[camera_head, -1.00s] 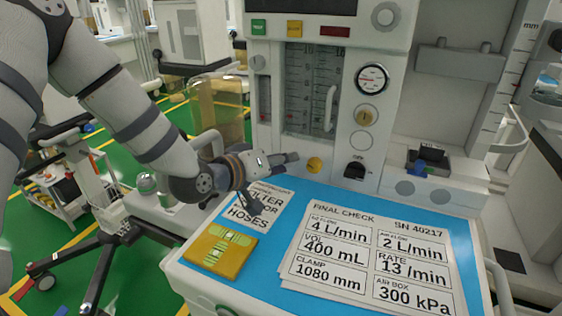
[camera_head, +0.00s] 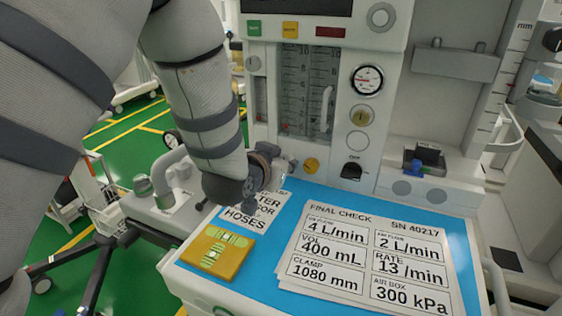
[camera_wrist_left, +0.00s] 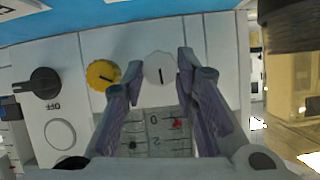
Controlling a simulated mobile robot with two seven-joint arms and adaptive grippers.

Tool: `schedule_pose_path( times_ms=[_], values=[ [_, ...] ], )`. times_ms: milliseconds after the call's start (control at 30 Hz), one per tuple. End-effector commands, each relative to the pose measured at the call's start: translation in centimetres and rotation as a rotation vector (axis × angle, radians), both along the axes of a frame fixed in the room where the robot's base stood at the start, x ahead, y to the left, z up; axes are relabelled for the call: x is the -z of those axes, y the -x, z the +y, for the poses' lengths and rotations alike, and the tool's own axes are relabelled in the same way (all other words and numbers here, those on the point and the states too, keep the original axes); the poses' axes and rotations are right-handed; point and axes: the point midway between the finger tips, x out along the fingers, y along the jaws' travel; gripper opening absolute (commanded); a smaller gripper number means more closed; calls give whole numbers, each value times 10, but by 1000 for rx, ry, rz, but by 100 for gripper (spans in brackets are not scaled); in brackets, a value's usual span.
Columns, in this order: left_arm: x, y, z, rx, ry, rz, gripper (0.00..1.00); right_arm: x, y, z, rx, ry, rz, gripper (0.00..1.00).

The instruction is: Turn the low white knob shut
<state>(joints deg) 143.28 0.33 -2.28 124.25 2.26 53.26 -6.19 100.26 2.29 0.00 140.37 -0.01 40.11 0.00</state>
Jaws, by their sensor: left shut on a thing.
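The low white knob (camera_wrist_left: 159,69) shows in the left wrist view on the white panel, with a short dark mark pointing down in the picture. My left gripper (camera_wrist_left: 159,64) has one finger on each side of it and is shut on it. In the head view my left gripper (camera_head: 287,166) is at the panel foot, left of the yellow knob (camera_head: 311,166). The white knob is hidden there behind the gripper. My right gripper is in neither view.
A black knob (camera_head: 352,171) sits right of the yellow one, below a round gauge (camera_head: 367,80). The blue worktop (camera_head: 285,222) in front bears printed cards (camera_head: 372,258) and a yellow block (camera_head: 217,251). Flow tubes (camera_head: 306,90) stand above the knobs.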

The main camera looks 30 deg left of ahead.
Motion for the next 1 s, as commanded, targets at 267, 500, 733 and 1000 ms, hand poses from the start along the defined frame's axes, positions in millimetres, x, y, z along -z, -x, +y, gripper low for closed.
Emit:
schedule_pose_path(
  times_ms=[267, 500, 733, 1000],
  values=[
    [-1, -1, 0, -1, -55, 0, 0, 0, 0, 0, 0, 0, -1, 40],
    [-1, -1, 0, -2, -60, 0, 0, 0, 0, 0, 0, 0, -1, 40],
    [-1, -1, 0, -1, -59, 0, 38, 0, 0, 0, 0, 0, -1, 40],
    [0, 0, 0, 0, -59, 2, 48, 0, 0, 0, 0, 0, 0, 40]
  ],
)
